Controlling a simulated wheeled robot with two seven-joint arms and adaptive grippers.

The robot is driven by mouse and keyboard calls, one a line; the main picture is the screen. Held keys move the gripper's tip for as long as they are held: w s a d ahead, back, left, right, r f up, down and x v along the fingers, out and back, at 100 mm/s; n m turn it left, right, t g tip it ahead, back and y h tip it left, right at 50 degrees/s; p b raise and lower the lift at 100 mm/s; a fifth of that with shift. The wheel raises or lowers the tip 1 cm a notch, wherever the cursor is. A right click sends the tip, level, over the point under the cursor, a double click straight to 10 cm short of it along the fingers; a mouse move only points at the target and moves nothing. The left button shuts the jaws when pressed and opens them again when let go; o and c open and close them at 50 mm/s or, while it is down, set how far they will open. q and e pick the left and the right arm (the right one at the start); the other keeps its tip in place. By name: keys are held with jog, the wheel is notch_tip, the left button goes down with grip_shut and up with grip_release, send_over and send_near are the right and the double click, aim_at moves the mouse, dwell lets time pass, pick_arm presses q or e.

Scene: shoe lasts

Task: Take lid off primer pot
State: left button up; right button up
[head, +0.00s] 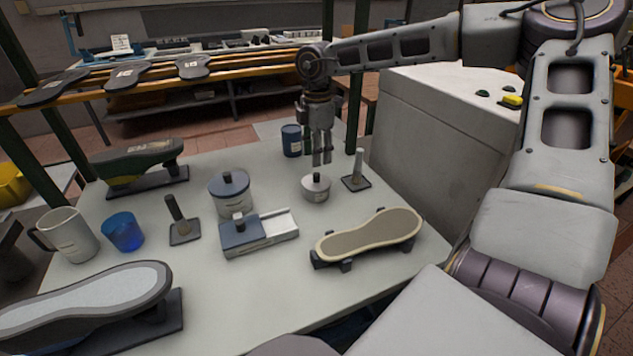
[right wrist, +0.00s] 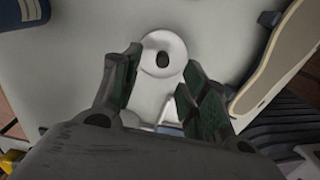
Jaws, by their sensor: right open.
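A small light-grey pot (head: 316,190) stands upright on the table with its lid on; a dark knob rises from the lid's middle. My right gripper (head: 322,158) points down just above this pot, open and empty. In the right wrist view the pale round lid (right wrist: 178,68) and its dark knob show between the spread fingertips (right wrist: 162,68). A larger grey pot (head: 233,200) with a blue-grey knobbed lid stands to the left. The pots' labels are too small to read. My left gripper is not in view.
A dark stand with an upright post (head: 357,172) is close to the small pot's right. A blue can (head: 291,140) stands behind it. A shoe-sole form (head: 370,236) and a blue-grey box with a pale tray (head: 258,235) lie in front. A large grey cabinet (head: 440,150) borders the right.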

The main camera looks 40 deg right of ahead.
aim_at(317, 174)
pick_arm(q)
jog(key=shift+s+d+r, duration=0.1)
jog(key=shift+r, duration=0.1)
pick_arm(e)
jog(key=shift+f, duration=0.5)
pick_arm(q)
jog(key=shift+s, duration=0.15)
pick_arm(e)
jog(key=shift+s+f, duration=0.1)
jog(key=shift+f, duration=0.3)
jog(key=f, duration=0.3)
jog(key=shift+s+a+f, duration=0.1)
jog(key=shift+a+f, duration=0.15)
jog(key=shift+a, duration=0.05)
jog(key=shift+f, duration=0.45)
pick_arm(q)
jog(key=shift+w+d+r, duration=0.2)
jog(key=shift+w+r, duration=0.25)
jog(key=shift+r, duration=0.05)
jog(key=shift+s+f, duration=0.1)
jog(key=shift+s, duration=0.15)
pick_arm(e)
jog(key=shift+c, duration=0.3)
jog(key=c, duration=0.9)
